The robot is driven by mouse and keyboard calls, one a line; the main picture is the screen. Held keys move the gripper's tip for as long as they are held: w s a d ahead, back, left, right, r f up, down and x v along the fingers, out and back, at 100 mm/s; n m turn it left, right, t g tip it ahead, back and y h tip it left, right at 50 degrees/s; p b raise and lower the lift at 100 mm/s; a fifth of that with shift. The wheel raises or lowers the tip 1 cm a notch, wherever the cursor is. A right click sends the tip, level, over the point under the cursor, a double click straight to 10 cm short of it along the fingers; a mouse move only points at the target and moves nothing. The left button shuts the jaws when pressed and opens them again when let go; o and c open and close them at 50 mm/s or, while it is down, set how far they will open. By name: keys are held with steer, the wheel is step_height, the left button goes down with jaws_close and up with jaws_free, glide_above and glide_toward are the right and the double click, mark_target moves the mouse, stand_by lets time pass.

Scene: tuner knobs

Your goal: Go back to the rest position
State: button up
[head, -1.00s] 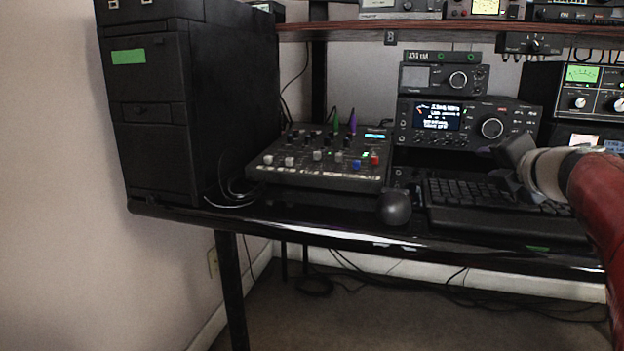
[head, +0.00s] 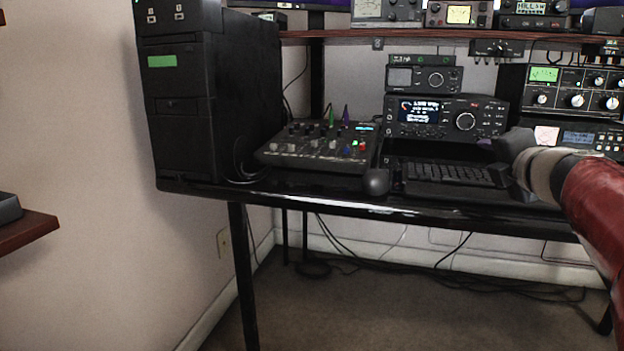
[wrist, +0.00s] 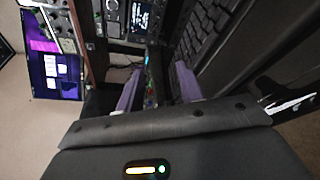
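My gripper shows in the wrist view (wrist: 158,80) as two purple fingers set apart, with nothing between them. In the head view, my red and cream arm comes in from the right, and the dark wrist end is over the right part of the desk. Only a bit of purple finger (head: 486,143) shows there, in front of the radio's lower edge. The black radio (head: 446,117) has a lit display and a large round tuning knob (head: 465,121). The gripper looks apart from the knob. A smaller radio unit (head: 423,79) sits on top.
The black desk (head: 300,196) holds a mixer (head: 318,150), a mouse (head: 376,182), a keyboard (head: 448,172) and a tall black computer tower (head: 215,105). An upper shelf (head: 340,36) carries more devices. A wooden ledge (head: 25,232) juts in at far left. Floor in front is clear.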

steer(key=s+a+m+g+h+p, duration=0.25)
steer(key=s+m+h+p, duration=0.4)
steer(key=m, duration=0.75)
steer(key=s+a+f+m+g+y+p, duration=0.1)
steer(key=s+a+f+m+g+y, duration=0.2)
steer(key=s+a+f, duration=0.4)
steer(key=s+a+f+m+g+y+p, duration=0.2)
steer(key=s+a+f+m+g, duration=0.3)
steer(key=s, duration=0.8)
steer(key=a+f+m+y, duration=0.1)
steer(key=a+f, duration=0.2)
steer(key=f, duration=0.2)
steer(key=shift+s+y, duration=0.25)
steer(key=shift+y, duration=0.1)
steer(key=shift+f, duration=0.1)
